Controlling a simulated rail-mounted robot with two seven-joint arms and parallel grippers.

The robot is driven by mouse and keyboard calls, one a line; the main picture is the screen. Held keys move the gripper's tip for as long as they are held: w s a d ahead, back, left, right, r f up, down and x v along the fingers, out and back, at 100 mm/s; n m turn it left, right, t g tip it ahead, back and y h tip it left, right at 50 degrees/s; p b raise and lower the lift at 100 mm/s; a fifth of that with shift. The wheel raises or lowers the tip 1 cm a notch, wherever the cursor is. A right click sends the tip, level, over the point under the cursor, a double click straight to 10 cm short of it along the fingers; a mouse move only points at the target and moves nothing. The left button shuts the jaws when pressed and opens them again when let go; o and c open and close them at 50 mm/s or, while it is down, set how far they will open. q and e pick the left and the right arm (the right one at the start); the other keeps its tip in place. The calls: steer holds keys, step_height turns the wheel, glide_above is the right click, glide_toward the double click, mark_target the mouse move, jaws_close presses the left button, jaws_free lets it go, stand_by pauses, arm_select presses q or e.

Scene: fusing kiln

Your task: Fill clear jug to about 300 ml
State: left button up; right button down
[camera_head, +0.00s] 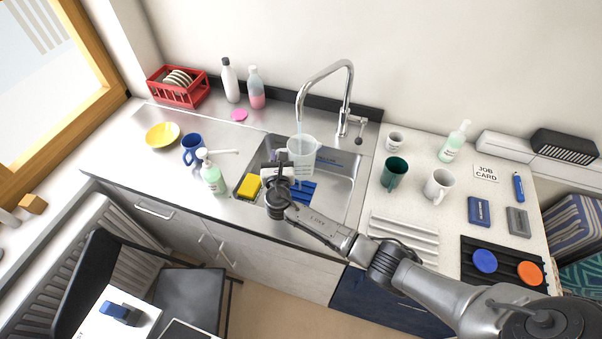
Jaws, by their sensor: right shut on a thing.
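The clear jug (301,152) is held upright over the sink (352,185), under the spout of the chrome faucet (346,85). A pale stream of water (299,127) appears to run from the spout down into the jug. My right gripper (280,172) is shut on the jug at its near left side. The water level and the markings on the jug are too small to read. My left gripper does not show.
A yellow sponge (249,186) and a blue rack (301,192) are in the sink. A soap bottle (212,174) and a blue mug (192,149) stand left of it. A green cup (394,172) and white mug (438,186) stand right.

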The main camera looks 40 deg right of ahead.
steer(key=b+x, duration=0.2)
steer(key=x, duration=0.3)
steer(key=shift+w+a, duration=0.15)
steer(key=shift+w, duration=0.05)
stand_by(1.3)
stand_by(6.0)
